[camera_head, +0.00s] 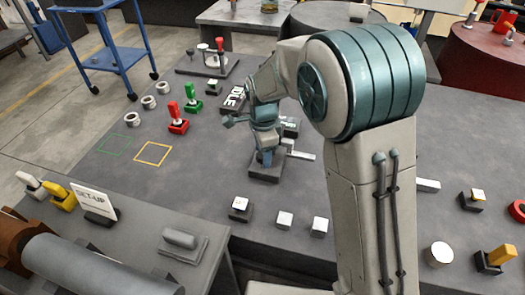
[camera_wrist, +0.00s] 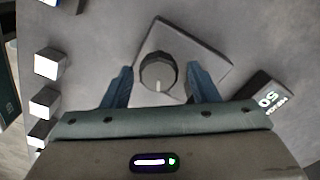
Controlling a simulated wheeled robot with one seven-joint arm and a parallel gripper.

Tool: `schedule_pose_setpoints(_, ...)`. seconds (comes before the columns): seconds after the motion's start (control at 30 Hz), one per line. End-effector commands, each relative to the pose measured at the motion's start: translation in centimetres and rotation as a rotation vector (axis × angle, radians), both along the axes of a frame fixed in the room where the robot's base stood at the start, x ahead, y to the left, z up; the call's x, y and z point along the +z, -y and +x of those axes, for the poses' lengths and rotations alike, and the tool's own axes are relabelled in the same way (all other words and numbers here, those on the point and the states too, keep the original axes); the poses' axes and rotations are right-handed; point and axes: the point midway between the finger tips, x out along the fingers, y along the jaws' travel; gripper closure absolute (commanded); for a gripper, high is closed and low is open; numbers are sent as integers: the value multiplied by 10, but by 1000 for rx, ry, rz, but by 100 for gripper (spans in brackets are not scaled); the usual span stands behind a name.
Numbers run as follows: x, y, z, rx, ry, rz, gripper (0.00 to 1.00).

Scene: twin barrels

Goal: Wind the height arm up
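A dark round knob (camera_wrist: 158,71) with a white pointer mark sits on a square grey plate (camera_wrist: 205,50) in the wrist view. The mark points toward the bottom of that view. My gripper (camera_wrist: 160,86) is open, with one blue finger on each side of the knob and a small gap showing on both sides. In the head view my gripper (camera_head: 266,160) points down at a dark block (camera_head: 265,175) on the table; the knob is hidden there. A small dark display (camera_wrist: 266,97) reading "50" lies right of the plate. I cannot tell which part is the height arm.
An "IDLE" sign (camera_head: 233,99), a red-handled clamp (camera_head: 177,120) and a green-handled clamp (camera_head: 192,100) stand left of my arm. White-topped blocks (camera_head: 284,219) stand in front. A metal roller (camera_head: 100,265) and "SET-UP" card (camera_head: 93,201) are at lower left.

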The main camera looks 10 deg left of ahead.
Motion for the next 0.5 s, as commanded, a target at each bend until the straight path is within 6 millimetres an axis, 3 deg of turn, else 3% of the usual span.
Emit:
schedule_pose_setpoints(0.33,2,0,-1,1,-2,-1,41)
schedule_pose_setpoints(0.5,26,0,0,1,2,1,41)
